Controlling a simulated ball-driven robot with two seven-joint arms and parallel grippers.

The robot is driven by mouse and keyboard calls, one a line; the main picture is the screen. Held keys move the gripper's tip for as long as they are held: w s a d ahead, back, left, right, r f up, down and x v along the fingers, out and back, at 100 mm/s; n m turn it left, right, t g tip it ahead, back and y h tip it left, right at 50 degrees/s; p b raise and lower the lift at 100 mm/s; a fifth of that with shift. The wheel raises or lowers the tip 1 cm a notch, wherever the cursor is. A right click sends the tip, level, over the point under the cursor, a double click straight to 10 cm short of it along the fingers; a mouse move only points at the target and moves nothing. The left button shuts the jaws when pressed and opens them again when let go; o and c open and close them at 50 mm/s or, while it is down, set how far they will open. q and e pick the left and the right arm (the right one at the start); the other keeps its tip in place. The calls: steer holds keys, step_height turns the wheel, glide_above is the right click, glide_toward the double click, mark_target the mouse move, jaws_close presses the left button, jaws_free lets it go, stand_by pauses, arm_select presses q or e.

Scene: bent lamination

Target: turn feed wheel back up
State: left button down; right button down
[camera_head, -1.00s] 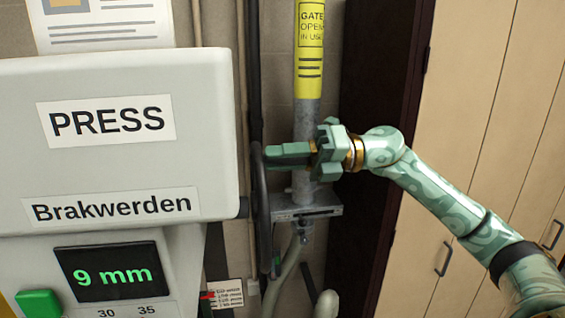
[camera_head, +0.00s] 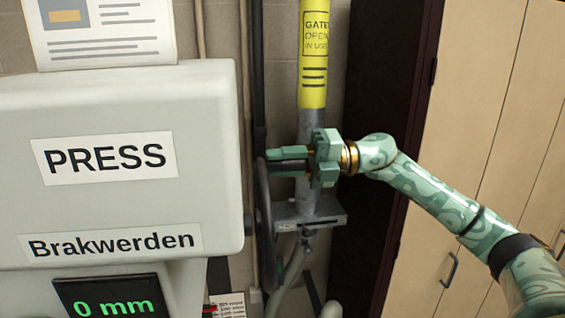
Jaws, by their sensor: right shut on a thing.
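The feed wheel (camera_head: 264,215) is a dark ring on the right side of the press (camera_head: 110,105), seen nearly edge-on in the head view. My right gripper (camera_head: 273,160) reaches in from the right and is shut on the wheel's rim near its top. Its green fingers point left and cover part of the rim. The press display (camera_head: 112,305) reads 0 mm in green. The wheel's lower part is partly hidden. My left gripper is out of view.
A grey post (camera_head: 311,124) with a yellow gate label stands just behind my right gripper, with a grey metal bracket (camera_head: 308,215) below. Tan cabinet doors (camera_head: 500,100) stand at the right. A paper sheet (camera_head: 103,30) hangs above the press.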

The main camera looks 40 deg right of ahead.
steer(key=c, duration=1.2)
jaws_free()
steer(key=shift+o, duration=0.2)
steer(key=shift+w, duration=0.15)
steer(key=b+v, duration=1)
steer(key=v, duration=0.6)
steer(key=shift+d, duration=0.2)
steer(key=shift+f, duration=0.1)
